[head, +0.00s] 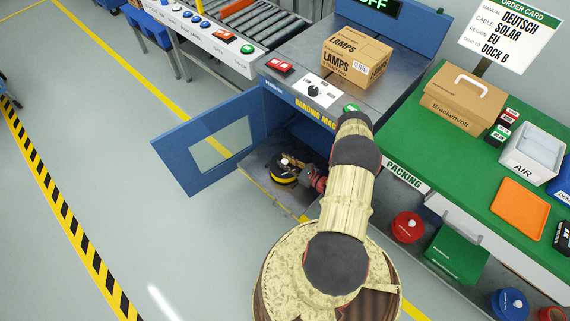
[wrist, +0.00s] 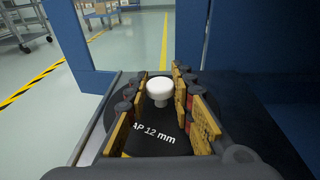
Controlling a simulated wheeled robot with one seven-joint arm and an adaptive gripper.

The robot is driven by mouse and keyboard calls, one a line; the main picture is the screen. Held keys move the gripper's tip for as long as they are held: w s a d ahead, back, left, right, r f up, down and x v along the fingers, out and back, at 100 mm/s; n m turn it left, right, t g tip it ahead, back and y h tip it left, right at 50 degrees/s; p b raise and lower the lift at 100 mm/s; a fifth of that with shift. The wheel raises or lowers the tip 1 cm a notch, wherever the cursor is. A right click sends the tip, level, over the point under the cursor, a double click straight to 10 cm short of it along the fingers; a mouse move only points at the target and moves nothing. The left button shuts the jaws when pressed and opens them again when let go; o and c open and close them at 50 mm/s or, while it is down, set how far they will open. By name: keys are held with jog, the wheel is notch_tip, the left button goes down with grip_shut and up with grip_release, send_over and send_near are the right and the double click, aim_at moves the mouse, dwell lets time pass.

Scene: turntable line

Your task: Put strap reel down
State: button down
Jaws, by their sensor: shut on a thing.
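The strap reel (head: 283,176) is a black and yellow disc with a white knob on top. It is at the open lower bay of the blue banding machine (head: 297,104), over a pull-out shelf (head: 262,186). My gripper (head: 294,165) is shut on the reel's knob. In the wrist view, the yellow-padded fingers (wrist: 162,105) stand on both sides of the white knob, above the reel's black face (wrist: 150,143) with "12 mm" lettering. I cannot tell whether the reel touches the shelf. My gripper and arm hide part of the bay.
The blue door (head: 182,150) stands open to the left. A lamps carton (head: 357,60) sits on the machine top. The green packing bench (head: 450,166) is to the right, with red (head: 407,227) and blue (head: 510,304) reels below. The floor at left is clear.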

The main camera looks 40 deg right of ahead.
jog(key=shift+w+d+f, duration=0.1)
jog(key=shift+d+f, duration=0.05)
jog(key=shift+f, duration=0.1)
jog(key=shift+f, duration=0.1)
jog(key=c, duration=1.5)
grip_release()
jog(key=shift+f, duration=0.1)
jog(key=shift+c, duration=0.2)
